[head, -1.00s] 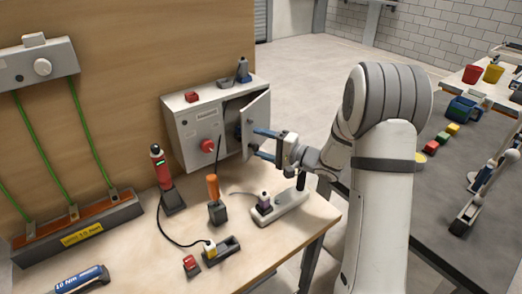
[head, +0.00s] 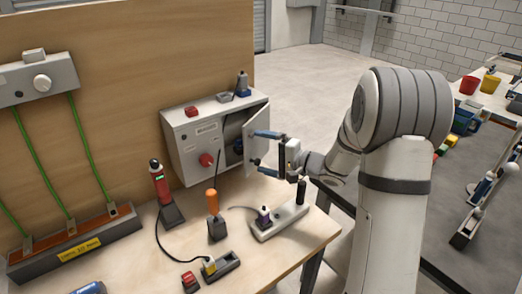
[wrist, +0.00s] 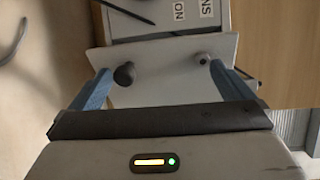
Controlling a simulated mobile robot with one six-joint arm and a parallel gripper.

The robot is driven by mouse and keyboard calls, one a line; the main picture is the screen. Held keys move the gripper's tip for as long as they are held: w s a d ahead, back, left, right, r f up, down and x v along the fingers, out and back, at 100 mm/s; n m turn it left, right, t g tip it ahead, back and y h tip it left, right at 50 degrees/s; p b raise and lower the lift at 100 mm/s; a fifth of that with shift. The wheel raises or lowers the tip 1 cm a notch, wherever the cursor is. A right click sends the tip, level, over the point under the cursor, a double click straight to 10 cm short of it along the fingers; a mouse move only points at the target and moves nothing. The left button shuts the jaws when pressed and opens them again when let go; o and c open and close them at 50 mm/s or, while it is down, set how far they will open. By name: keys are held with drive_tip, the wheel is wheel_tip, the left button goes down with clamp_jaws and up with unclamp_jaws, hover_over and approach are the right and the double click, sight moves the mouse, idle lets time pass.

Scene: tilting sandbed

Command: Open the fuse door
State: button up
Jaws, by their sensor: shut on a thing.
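The fuse door (head: 257,147) is a light grey panel on the right of a grey box (head: 187,152) fixed at the wooden back wall. It stands ajar, swung outward, with a dark interior (head: 236,125) showing in the gap. My gripper (head: 256,150) has blue fingers, one above the other in the head view, and is shut on the door. In the wrist view the door (wrist: 165,85) lies ahead, between my fingers (wrist: 163,72). Two dark round knobs show there near the fingertips; the exact contact is unclear.
An orange-handled tool (head: 213,203), a red device (head: 160,184) and a power strip (head: 280,220) with plugs stand on the workbench below the door. Small items (head: 242,84) sit on top of the box. Open floor lies behind and right of the box.

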drive_tip(key=shift+s+d+r, duration=0.2)
drive_tip(key=shift+d+r, duration=0.1)
drive_tip(key=shift+r, duration=0.15)
drive_tip(key=shift+s+d+r, duration=0.15)
drive_tip(key=shift+d+r, duration=0.15)
drive_tip(key=shift+r, duration=0.15)
drive_tip(key=shift+s+d+r+p, duration=0.1)
drive_tip(key=shift+s+d+p, duration=0.15)
drive_tip(key=shift+s, duration=0.25)
drive_tip(key=shift+s+d+r+p, duration=0.1)
drive_tip(key=shift+s+d+p, duration=0.1)
drive_tip(key=shift+s, duration=0.25)
drive_tip(key=c, duration=0.8)
drive_tip(key=f+p+v, duration=0.2)
drive_tip(key=p+v, duration=0.2)
drive_tip(key=v, duration=0.5)
drive_tip(key=shift+s+d, duration=0.35)
drive_tip(key=shift+s, duration=0.05)
drive_tip(key=shift+r+p, duration=0.15)
drive_tip(key=shift+p, duration=0.45)
drive_tip(key=shift+c, duration=0.3)
